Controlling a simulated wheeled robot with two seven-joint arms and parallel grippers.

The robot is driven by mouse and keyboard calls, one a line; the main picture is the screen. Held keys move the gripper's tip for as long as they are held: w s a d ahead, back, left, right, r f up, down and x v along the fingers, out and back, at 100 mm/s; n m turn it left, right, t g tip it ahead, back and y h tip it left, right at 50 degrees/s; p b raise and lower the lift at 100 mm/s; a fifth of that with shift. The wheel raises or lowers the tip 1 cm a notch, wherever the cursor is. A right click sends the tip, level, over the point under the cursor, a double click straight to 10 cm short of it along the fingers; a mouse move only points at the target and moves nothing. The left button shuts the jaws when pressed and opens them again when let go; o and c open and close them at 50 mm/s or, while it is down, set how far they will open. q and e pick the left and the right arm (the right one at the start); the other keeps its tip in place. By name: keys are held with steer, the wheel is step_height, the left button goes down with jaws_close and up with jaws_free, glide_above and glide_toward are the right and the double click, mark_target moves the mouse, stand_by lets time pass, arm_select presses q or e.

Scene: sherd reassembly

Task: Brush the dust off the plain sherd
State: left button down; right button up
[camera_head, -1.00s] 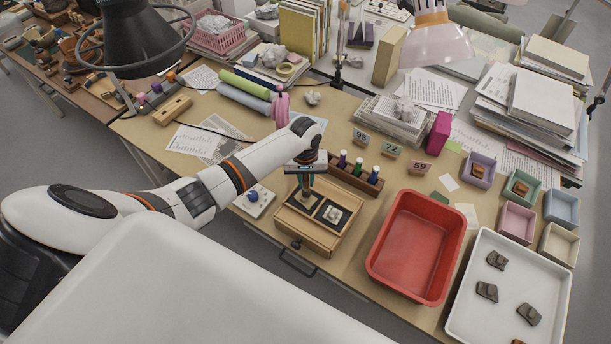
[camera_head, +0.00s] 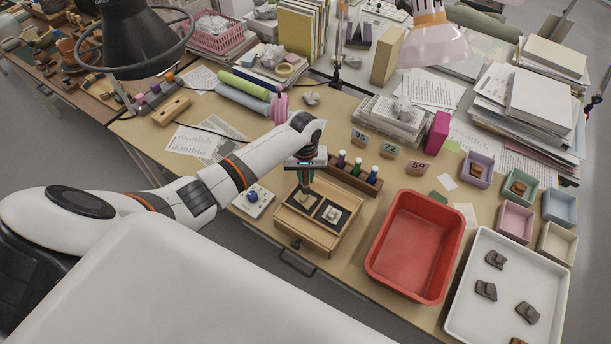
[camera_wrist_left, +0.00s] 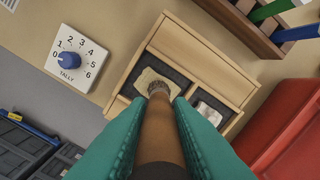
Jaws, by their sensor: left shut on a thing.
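My left gripper (camera_head: 306,172) is shut on a brush with a brown handle (camera_wrist_left: 158,135), held between teal fingers. The brush's dark bristle tip is over a tan sherd (camera_wrist_left: 147,78) and appears to touch it; the brush partly hides the sherd. This sherd lies in the left dark-lined compartment of a wooden tray box (camera_head: 328,243). A paler, greyish sherd (camera_head: 332,213) lies in the right compartment; it also shows in the left wrist view (camera_wrist_left: 208,113), partly behind a finger. I cannot make out dust on either sherd. My right gripper is out of view.
A tally dial (camera_wrist_left: 70,60) stands left of the box, its pointer near 0. A wooden rack with coloured bottles (camera_head: 352,177) stands behind. A red tub (camera_head: 412,245) is to the right, beside a white tray (camera_head: 485,320) with several dark sherds. Small coloured bins (camera_head: 516,222) stand farther right.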

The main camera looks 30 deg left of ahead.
arm_select(q)
steer(key=shift+r, duration=2.4)
steer(key=shift+r, duration=0.15)
steer(key=shift+r, duration=1.4)
